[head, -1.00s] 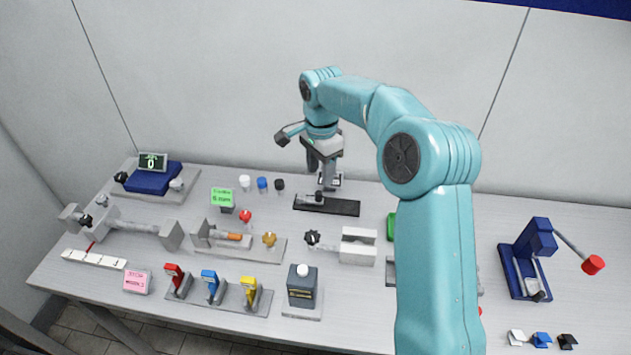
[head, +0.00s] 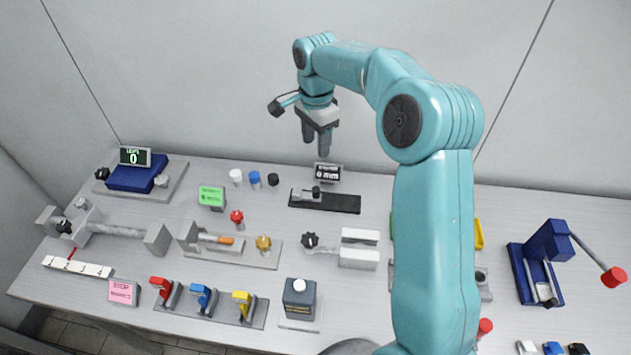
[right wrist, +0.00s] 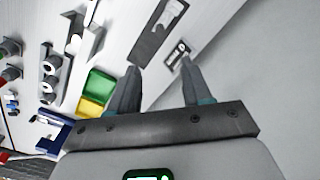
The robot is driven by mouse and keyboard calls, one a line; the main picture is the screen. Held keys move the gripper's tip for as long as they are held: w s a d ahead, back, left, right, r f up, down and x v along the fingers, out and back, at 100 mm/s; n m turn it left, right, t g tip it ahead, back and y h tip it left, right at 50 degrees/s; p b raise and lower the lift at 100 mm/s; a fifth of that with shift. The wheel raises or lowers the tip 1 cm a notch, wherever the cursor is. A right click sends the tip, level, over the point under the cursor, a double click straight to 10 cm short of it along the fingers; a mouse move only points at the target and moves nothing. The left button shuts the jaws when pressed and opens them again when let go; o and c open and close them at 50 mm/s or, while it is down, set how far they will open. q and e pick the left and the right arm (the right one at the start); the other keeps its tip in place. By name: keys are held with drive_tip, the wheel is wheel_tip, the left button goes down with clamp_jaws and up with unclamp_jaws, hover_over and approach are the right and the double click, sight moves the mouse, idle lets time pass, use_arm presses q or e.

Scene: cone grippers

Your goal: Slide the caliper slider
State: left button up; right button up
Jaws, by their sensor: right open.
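The caliper is a long black bar (head: 338,202) with a grey jaw and a small dark slider knob (head: 316,192) near its left end. A small display reading in mm (head: 328,173) stands just behind it. My right gripper (head: 317,146) is open and empty, pointing down above and behind the display, apart from the caliper. In the right wrist view the black bar (right wrist: 158,32) and the display (right wrist: 177,52) lie beyond the spread fingertips (right wrist: 160,66). My left gripper is not in view.
White, blue and black caps (head: 255,179) stand left of the caliper. A grey vise (head: 359,247) is in front of it, and a blue press (head: 548,250) stands at right. The wall rises behind the table. My right arm hides part of the table.

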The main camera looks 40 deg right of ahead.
sight(316, 189)
wheel_tip(316, 189, down, 16)
drive_tip(key=shift+r+p, duration=0.2)
drive_tip(key=shift+p, duration=1)
drive_tip(key=shift+s+f, duration=0.1)
drive_tip(key=shift+f, duration=0.2)
